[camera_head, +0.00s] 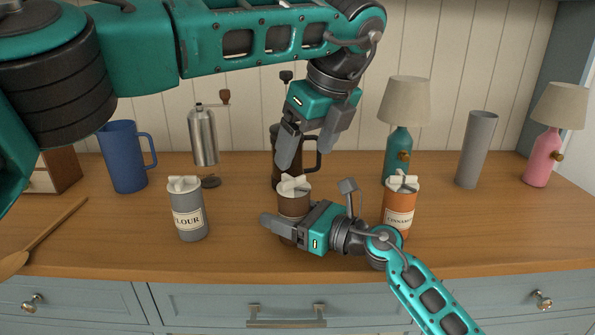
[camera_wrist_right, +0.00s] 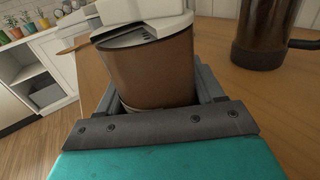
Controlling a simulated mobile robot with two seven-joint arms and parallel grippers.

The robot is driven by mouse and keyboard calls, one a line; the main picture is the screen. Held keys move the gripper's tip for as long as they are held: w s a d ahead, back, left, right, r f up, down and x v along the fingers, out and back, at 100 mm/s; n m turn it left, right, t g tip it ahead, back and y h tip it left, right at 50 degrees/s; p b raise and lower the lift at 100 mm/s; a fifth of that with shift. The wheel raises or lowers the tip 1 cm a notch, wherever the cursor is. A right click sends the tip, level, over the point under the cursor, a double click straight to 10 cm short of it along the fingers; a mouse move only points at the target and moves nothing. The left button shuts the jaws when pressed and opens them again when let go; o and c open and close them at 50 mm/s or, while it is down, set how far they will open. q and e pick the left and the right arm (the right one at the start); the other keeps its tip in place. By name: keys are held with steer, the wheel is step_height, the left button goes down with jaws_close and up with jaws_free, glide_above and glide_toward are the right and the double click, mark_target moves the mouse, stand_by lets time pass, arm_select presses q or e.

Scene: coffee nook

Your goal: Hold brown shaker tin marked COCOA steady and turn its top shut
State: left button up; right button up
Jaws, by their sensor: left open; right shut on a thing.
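The brown shaker tin (camera_head: 293,205) stands upright on the counter in the middle of the head view. Its white top (camera_head: 294,185) has a raised grip; the right wrist view shows a dark opening under the top's edge. My right gripper (camera_head: 283,228) is shut around the tin's body from the right and hides its label. The tin (camera_wrist_right: 150,70) fills the space between the fingers in the right wrist view. My left gripper (camera_head: 312,150) is open and empty, pointing down above the white top, apart from it.
A grey FLOUR tin (camera_head: 188,215) stands left and an orange CINNAMON tin (camera_head: 400,212) stands right. Behind are a blue mug (camera_head: 124,160), a grinder (camera_head: 203,137), a dark pot (camera_head: 281,165), a teal lamp (camera_head: 398,150), a grey cylinder (camera_head: 475,150) and a pink lamp (camera_head: 543,160).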

mark_target(294, 180)
arm_select(q)
steer(key=x, duration=0.6)
steer(key=shift+a, duration=0.1)
steer(key=shift+c, duration=0.2)
steer(key=c, duration=1)
